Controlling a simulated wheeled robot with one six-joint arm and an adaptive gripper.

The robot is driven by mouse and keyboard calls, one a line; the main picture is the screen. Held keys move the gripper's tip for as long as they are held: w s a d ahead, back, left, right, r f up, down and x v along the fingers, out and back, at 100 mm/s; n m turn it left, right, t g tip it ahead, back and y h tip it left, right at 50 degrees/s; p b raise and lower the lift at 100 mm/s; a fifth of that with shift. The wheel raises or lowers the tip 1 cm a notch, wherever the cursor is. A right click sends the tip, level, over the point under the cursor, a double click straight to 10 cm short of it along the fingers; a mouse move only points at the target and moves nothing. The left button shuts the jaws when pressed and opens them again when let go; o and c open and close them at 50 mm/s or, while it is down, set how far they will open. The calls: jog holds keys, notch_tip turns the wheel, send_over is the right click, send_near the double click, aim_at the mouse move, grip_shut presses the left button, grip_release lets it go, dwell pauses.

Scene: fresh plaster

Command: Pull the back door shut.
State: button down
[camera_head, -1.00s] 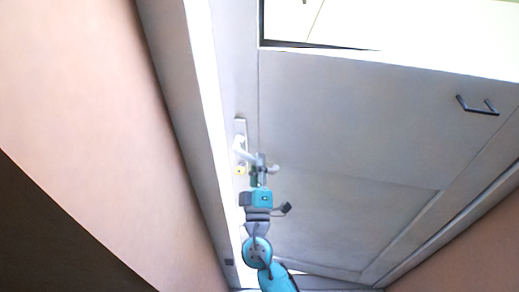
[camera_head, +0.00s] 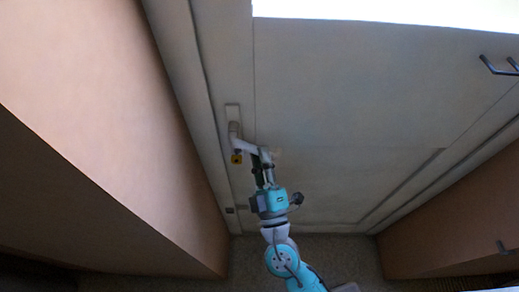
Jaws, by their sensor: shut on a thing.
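The back door (camera_head: 345,110) is a pale panel that fills the middle of the view, with a bright glazed part along its top. No bright gap shows between the door's left edge and the pale frame (camera_head: 193,80). Whether the latch has caught cannot be seen.
A plain pinkish wall (camera_head: 110,100) runs along the left, and a brown wall (camera_head: 455,215) stands at the right. A dark bar handle (camera_head: 498,66) is on the door's upper right. Some speckled floor (camera_head: 330,257) is clear at the door's foot.

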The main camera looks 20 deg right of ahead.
jog(key=shift+s+r, duration=0.1)
jog(key=shift+r, duration=0.1)
jog(key=c, duration=1.1)
grip_release()
jog(key=shift+s, duration=0.1)
jog(key=shift+o, duration=0.2)
jog(key=v, duration=1.1)
jog(key=shift+s+f, duration=0.2)
jog(key=shift+s, duration=0.2)
jog(key=shift+f, duration=0.1)
